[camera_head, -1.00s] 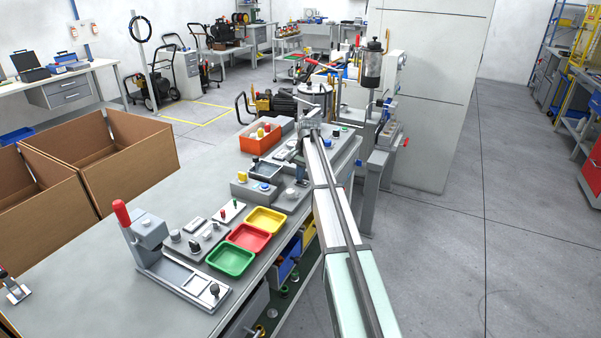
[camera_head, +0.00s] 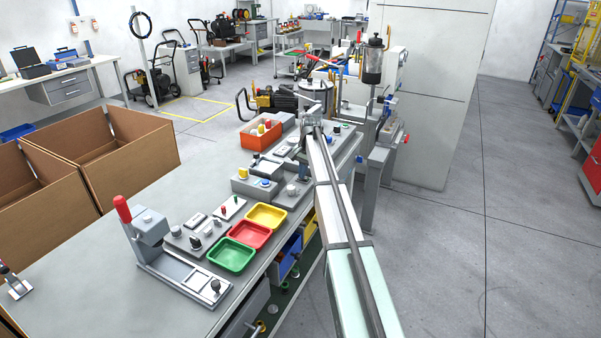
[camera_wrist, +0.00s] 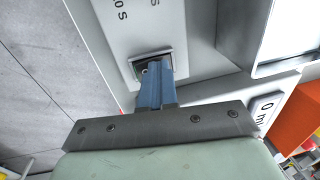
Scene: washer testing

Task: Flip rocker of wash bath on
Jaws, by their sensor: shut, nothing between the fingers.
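In the wrist view, a small dark rocker in a square metal frame (camera_wrist: 138,66) is set in the light grey panel of the wash bath (camera_wrist: 205,65). My gripper (camera_wrist: 152,72) is shut and empty, its bluish fingers together. The fingertips overlap the rocker in the picture and hide much of it; I cannot tell whether they touch it or which way it is tilted. Part of the bath's bright, recessed basin shows at the upper right. In the head view my gripper (camera_head: 302,168) is small, over the far part of the bench, and the rocker cannot be made out.
An orange-red bin (camera_head: 261,137) stands beyond the bench devices. A grey box with a yellow knob (camera_head: 243,173) and yellow (camera_head: 267,216), red (camera_head: 250,234) and green (camera_head: 231,254) trays lie nearer. The bench's left side is mostly clear.

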